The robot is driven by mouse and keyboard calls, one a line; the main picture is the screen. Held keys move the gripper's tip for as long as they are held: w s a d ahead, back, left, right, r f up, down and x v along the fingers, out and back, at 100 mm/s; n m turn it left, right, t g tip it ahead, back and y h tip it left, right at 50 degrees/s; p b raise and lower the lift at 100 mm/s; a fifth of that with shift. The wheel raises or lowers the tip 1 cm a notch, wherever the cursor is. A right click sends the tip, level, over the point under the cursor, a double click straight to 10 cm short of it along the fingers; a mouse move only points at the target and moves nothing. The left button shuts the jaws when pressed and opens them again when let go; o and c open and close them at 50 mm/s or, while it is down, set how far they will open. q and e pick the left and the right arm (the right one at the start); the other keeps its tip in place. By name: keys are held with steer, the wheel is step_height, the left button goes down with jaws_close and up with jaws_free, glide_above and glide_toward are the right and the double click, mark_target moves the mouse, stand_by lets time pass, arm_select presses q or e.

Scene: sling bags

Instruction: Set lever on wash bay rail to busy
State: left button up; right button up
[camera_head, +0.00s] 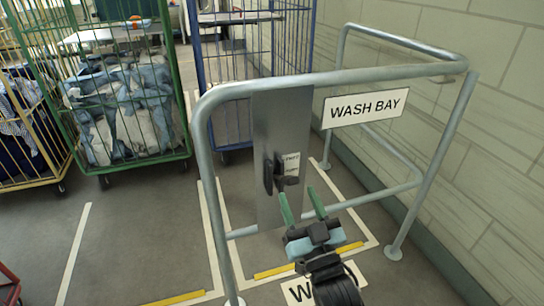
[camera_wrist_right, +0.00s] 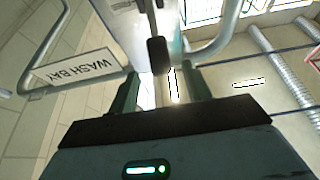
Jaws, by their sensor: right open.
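The wash bay rail (camera_head: 212,150) is a grey tube frame with a "WASH BAY" sign (camera_head: 365,106) and an upright metal plate (camera_head: 268,112). On the plate is a dark lever (camera_head: 286,181) beside a small white label (camera_head: 291,163) whose words are too small to read. The lever's dark knob (camera_wrist_right: 158,55) shows in the right wrist view, between and beyond the fingers. My right gripper (camera_head: 302,203) is open, with green fingers pointing at the plate just below and in front of the lever. Nothing is between the fingertips. My left gripper is not in view.
A green cage trolley (camera_head: 185,120) full of blue and white laundry stands at the left, with a yellow one (camera_head: 72,150) beside it. A blue cage trolley (camera_head: 203,75) stands behind the rail. A tiled wall (camera_head: 490,120) closes off the right.

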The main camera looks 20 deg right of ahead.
mark_target(291, 177)
steer(key=shift+x, duration=3.85)
steer(key=shift+r, duration=0.2)
steer(key=shift+c, duration=0.4)
jaws_close()
